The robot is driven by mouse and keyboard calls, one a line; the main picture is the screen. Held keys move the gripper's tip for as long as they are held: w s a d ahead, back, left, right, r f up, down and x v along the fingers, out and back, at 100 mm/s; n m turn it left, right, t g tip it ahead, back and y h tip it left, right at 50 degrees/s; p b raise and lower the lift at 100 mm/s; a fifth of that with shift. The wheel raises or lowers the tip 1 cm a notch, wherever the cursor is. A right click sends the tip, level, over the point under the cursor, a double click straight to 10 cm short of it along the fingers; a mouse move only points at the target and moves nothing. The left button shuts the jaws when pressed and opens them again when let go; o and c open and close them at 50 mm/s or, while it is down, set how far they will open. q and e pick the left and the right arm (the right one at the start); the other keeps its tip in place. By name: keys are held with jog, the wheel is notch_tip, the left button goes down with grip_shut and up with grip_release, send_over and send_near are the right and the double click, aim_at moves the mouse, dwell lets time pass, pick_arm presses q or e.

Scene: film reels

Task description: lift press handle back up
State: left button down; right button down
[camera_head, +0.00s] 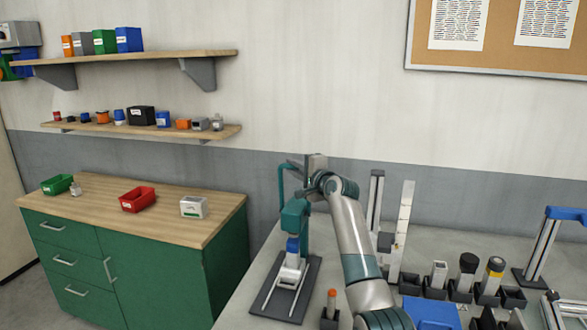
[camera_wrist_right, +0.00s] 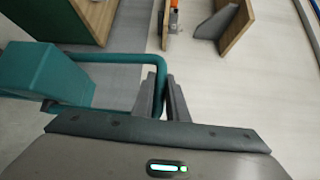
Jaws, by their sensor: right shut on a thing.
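The press (camera_head: 296,216) stands upright on a dark base plate (camera_head: 303,297) at the front left of the grey bench, with a blue part and a pale part below its teal head. Its teal handle (camera_head: 282,182) rises above the head and bends over at the top. My right gripper (camera_head: 298,164) is at that top end. In the right wrist view the bent handle bar (camera_wrist_right: 112,58) runs from the teal press head (camera_wrist_right: 45,75) to between my fingers (camera_wrist_right: 165,98), which are shut on it. My left gripper is not in view.
My right arm passes over the bench (camera_head: 255,308). To its right are an upright pale strip (camera_head: 402,228), several small dark holders and a blue-handled stand (camera_head: 540,250). A green cabinet (camera_head: 150,265) with red (camera_head: 138,199) and green (camera_head: 57,184) bins stands left, below two shelves.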

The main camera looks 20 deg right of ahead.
jog(key=shift+r, duration=0.25)
jog(key=c, duration=1.9)
grip_release()
jog(key=shift+o, duration=0.8)
jog(key=shift+w+f, duration=0.15)
jog(key=shift+f, duration=0.05)
jog(key=shift+s+d, duration=0.15)
jog(key=shift+s, duration=0.5)
jog(key=b+v, duration=0.5)
jog(key=v, duration=1.1)
jog(key=shift+s+d+f, duration=0.1)
jog(key=shift+f, duration=0.1)
